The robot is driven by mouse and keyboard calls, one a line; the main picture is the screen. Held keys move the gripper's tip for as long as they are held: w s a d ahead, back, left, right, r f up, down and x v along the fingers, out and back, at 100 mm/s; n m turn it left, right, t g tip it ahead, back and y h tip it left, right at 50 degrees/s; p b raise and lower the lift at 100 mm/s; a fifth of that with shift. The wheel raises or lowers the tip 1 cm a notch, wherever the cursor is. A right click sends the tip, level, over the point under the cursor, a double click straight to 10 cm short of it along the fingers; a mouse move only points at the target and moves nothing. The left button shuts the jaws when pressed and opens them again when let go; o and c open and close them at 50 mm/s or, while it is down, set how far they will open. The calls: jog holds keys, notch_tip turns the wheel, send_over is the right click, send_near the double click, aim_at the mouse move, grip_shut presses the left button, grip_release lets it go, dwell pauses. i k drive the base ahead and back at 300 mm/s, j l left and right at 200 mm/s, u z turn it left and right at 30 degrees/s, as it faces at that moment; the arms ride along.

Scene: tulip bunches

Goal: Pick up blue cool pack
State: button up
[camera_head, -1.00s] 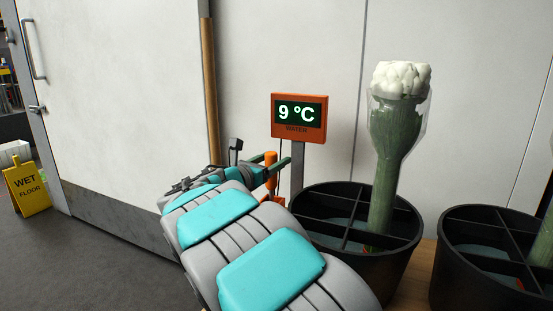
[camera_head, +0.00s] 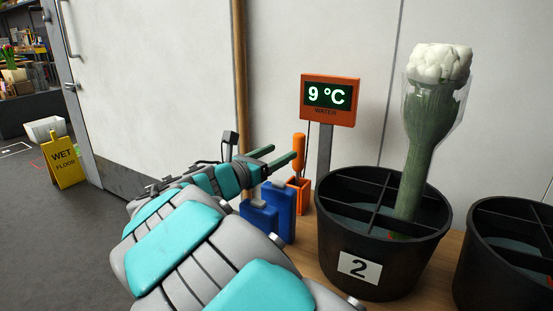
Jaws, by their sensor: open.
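Two blue cool packs stand upright side by side on the wooden surface; the front one (camera_head: 258,220) is partly hidden by my arm, and the rear one (camera_head: 284,208) is just behind it to the right. My gripper (camera_head: 280,156) is open and empty, its two green fingers pointing right, above and behind the packs in the picture. I see no contact between the fingers and the packs. My grey and turquoise arm covers the lower middle of the view.
An orange holder with an orange-handled tool (camera_head: 299,147) stands right of the packs. A water display (camera_head: 330,100) reads 9 °C. Black bucket 2 (camera_head: 357,268) holds a wrapped white bunch (camera_head: 436,95). Another black bucket (camera_head: 500,255) is at right. A wet-floor sign (camera_head: 64,163) stands at left.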

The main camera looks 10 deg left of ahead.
aim_at(264, 216)
jog(key=u, duration=1)
